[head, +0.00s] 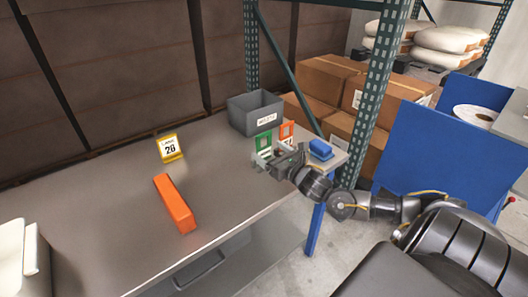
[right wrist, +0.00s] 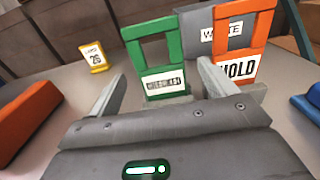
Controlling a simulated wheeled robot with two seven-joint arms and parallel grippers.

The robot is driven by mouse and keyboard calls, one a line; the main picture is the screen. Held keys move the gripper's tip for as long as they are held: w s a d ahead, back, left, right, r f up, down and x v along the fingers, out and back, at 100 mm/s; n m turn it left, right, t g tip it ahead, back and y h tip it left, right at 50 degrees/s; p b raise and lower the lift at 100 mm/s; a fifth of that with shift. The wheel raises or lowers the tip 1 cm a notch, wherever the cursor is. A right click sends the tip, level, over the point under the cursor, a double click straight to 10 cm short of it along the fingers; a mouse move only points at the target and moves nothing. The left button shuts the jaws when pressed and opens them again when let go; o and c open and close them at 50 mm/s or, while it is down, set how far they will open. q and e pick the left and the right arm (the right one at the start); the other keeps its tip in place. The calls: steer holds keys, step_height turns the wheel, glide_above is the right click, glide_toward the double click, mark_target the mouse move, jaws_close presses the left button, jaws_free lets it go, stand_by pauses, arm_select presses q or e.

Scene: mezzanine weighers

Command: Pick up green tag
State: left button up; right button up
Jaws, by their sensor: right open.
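The green tag (head: 263,142) stands upright near the right end of the grey table, in front of a grey bin. In the right wrist view the green tag (right wrist: 155,55) is a frame with an open window and a white label, set on a grey base. My right gripper (head: 264,159) is open, its fingers pointing at the tag from the near side. In the right wrist view the fingers (right wrist: 160,80) are spread to either side of the tag's lower part, and nothing is held. My left gripper is not in view.
An orange HOLD tag (right wrist: 243,42) stands close right of the green tag. The grey bin labelled WASTE (head: 256,112) is behind. A blue block (head: 320,149) lies to the right, an orange bar (head: 175,203) and a yellow sign (head: 170,148) to the left.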

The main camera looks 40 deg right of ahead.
mark_target(265, 148)
steer(key=shift+w, duration=0.35)
steer(key=w+p, duration=0.1)
steer(key=w, duration=0.4)
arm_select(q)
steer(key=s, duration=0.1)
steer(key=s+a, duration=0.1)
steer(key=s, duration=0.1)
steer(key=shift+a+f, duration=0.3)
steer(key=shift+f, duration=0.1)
arm_select(e)
steer(key=shift+s, duration=0.1)
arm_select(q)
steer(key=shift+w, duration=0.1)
arm_select(e)
steer(key=shift+c, duration=0.3)
steer(key=c, duration=1)
